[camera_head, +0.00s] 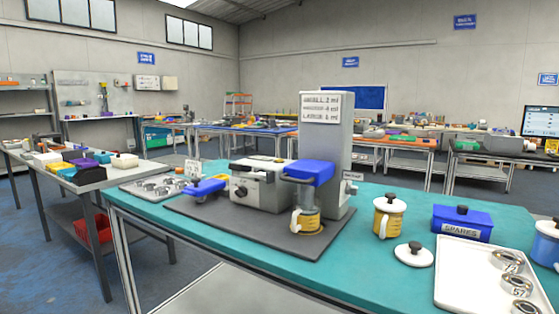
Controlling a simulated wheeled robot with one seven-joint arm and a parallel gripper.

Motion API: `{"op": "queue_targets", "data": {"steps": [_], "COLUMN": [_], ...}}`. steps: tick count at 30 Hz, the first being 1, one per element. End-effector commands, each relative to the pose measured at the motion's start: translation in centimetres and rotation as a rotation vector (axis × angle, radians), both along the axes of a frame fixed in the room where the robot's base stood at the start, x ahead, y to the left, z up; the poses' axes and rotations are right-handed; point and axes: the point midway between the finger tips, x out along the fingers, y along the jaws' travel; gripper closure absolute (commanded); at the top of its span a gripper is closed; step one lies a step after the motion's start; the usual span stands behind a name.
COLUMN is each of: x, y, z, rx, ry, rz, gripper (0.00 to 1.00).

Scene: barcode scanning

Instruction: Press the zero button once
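A grey machine stands on a dark mat on the teal table. It has a low box-shaped body (262,188) and a tall grey column (326,130) with a printed list sign near its top. A round dark knob (240,191) is on the body's front. A small knob-like part (350,188) and a small label too small to read are on the column's right side. I cannot tell which part is the zero button. My gripper is not in view.
A blue lever-like piece (205,187) lies left of the body, near a metal tray (154,187). To the right stand a yellow-banded lidded pot (388,215), a loose white lid (413,254), a blue SPARES box (462,223) and a white tray (458,270) with numbered rings.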

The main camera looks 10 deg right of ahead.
Motion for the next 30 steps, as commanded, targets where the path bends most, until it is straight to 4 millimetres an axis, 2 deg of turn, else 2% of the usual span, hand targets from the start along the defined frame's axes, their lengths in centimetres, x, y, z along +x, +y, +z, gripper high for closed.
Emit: {"op": "queue_targets", "data": {"steps": [25,30], "x": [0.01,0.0], "y": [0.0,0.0], "z": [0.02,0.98], "rx": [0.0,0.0], "ry": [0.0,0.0], "rz": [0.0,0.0], "gripper": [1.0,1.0]}}
